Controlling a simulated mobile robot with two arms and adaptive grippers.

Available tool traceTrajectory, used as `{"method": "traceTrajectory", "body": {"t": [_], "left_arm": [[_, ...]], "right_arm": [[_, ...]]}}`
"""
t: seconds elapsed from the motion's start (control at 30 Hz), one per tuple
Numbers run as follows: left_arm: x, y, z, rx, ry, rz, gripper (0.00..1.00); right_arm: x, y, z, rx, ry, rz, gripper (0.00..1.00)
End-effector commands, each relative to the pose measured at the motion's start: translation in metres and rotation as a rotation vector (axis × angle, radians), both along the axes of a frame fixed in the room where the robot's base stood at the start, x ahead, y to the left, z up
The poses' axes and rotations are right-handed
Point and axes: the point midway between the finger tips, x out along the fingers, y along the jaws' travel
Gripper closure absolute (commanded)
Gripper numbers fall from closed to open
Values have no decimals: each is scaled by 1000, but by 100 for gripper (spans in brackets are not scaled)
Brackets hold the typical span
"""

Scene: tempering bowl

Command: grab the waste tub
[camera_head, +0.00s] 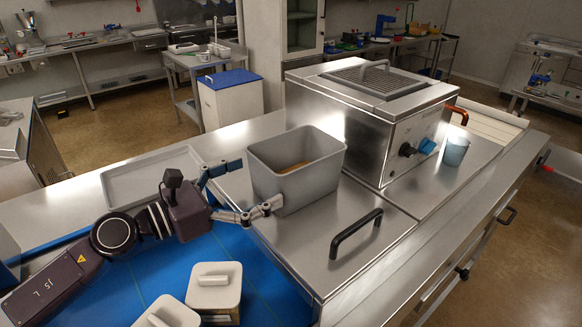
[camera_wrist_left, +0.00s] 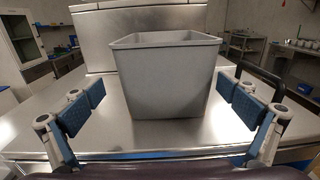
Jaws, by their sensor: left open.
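The waste tub is a grey open-topped tub (camera_head: 290,178) standing upright on a steel lid surface in the head view, with something brownish inside. It also shows large and centred in the left wrist view (camera_wrist_left: 165,85). My left gripper (camera_head: 258,190) is open at the tub's near left side. In the left wrist view my left gripper (camera_wrist_left: 160,112) has its blue-padded fingers spread wide to either side of the tub, with gaps and no visible contact. My right gripper is not in view.
A black handle (camera_head: 356,233) rises from the steel lid right of the tub. A steel machine (camera_head: 372,120) stands behind it, with a light blue cup (camera_head: 456,151) at its right. Two white-lidded containers (camera_head: 214,287) stand on the blue mat (camera_head: 150,270). A shallow grey tray (camera_head: 150,178) lies left.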

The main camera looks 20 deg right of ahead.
Motion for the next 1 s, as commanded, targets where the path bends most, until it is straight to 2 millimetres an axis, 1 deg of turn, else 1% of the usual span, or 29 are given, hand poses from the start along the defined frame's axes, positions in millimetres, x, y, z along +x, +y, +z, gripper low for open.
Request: {"method": "traceTrajectory", "body": {"t": [0.13,0.27,0.4,0.5,0.6,0.83,0.87,1.0], "left_arm": [[4,-17,3,-1,0,-2,0],[8,-31,3,-1,0,-2,0],[12,-53,5,0,-1,-2,0],[16,-65,3,-1,-1,0,0],[19,-71,3,0,-1,0,0],[19,-72,2,0,-1,1,0],[19,-72,2,0,-1,1,2],[19,-72,2,0,-1,1,18]], "right_arm": [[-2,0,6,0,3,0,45],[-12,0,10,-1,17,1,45],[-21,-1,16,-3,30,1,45],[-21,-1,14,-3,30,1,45],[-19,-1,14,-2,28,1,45],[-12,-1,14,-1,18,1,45],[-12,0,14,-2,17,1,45],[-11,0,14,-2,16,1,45]]}}
